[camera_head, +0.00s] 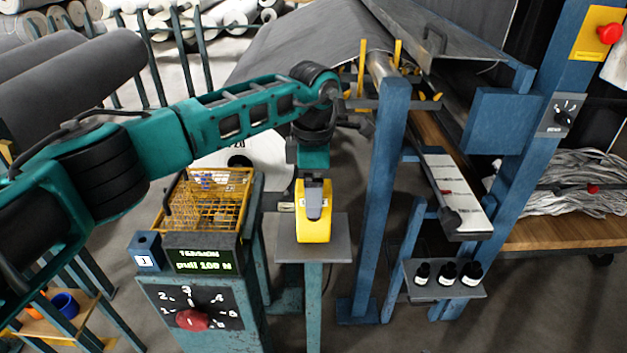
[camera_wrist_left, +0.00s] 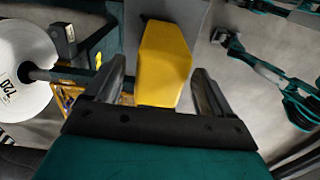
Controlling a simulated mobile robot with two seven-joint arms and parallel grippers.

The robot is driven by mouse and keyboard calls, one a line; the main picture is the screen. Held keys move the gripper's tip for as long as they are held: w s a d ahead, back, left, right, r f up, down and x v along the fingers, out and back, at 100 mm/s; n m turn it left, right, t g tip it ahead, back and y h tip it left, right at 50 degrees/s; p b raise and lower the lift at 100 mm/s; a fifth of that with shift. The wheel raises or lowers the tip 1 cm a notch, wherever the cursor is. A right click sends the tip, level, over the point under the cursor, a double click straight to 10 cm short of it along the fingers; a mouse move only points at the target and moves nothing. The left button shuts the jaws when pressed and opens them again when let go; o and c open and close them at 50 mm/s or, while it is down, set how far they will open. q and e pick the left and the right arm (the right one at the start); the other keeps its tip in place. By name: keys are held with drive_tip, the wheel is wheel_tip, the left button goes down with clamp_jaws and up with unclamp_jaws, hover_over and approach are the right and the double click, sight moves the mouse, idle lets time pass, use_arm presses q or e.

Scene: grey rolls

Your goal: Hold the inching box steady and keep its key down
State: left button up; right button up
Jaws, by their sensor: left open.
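The inching box is a yellow box (camera_head: 313,228) standing upright on a small grey plate (camera_head: 285,250) on a teal post. A grey key (camera_head: 314,200) shows on its near face; I cannot tell whether it is pressed. My left gripper (camera_head: 312,177) points down just above and behind the box. In the left wrist view the open fingers (camera_wrist_left: 158,76) lie on either side of the yellow box (camera_wrist_left: 164,55), with a gap on both sides. No contact with the box is visible, and the key is hidden there. My right gripper is not in view.
A tension cabinet with a red dial (camera_head: 192,319) and a yellow wire basket (camera_head: 212,190) stands left of the post. A blue upright (camera_head: 386,200) stands close on the right. Small black bottles (camera_head: 446,272) sit on a shelf further right. A white roll (camera_wrist_left: 25,70) is beside the gripper.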

use_arm(q)
drive_tip(key=c, duration=1.3)
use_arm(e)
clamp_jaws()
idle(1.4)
